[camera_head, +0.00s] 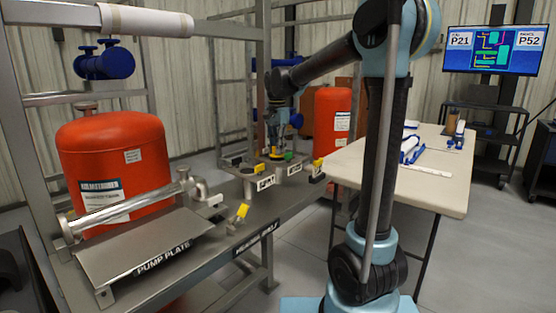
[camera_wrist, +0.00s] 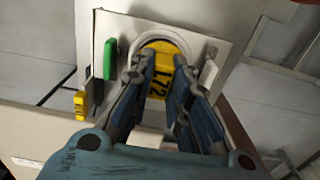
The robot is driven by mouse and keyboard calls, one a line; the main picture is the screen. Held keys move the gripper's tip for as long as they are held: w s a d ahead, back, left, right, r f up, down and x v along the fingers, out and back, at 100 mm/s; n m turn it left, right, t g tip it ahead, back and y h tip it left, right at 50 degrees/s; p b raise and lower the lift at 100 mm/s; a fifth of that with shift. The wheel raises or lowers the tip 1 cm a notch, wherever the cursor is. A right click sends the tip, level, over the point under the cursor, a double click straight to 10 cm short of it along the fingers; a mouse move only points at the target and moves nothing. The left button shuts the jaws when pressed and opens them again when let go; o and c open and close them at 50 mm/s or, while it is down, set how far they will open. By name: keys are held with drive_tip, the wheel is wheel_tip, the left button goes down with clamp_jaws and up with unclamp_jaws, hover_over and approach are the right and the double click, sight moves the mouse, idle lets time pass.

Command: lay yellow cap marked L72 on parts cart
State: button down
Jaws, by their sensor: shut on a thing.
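The yellow cap (camera_wrist: 158,68) marked L72 shows between my fingers in the wrist view, in front of a round seat on a light plate. My gripper (camera_wrist: 160,82) is shut on it; whether the cap still touches the seat is hard to tell. In the head view my gripper (camera_head: 276,152) is low over the grey stand at the far end of the skid, and the cap is too small to make out. No label names the parts cart; a dark shelved cart (camera_head: 497,137) stands at the back right, below the monitor.
A green piece (camera_wrist: 110,58), a yellow piece (camera_wrist: 82,105) and a white piece (camera_wrist: 208,73) surround the seat closely. Red tanks (camera_head: 115,160) and frame posts flank the skid. A pale table (camera_head: 440,182) with blue-and-white items stands between the skid and the dark cart.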

drive_tip(key=shift+r, duration=2.7)
drive_tip(key=shift+d, duration=0.1)
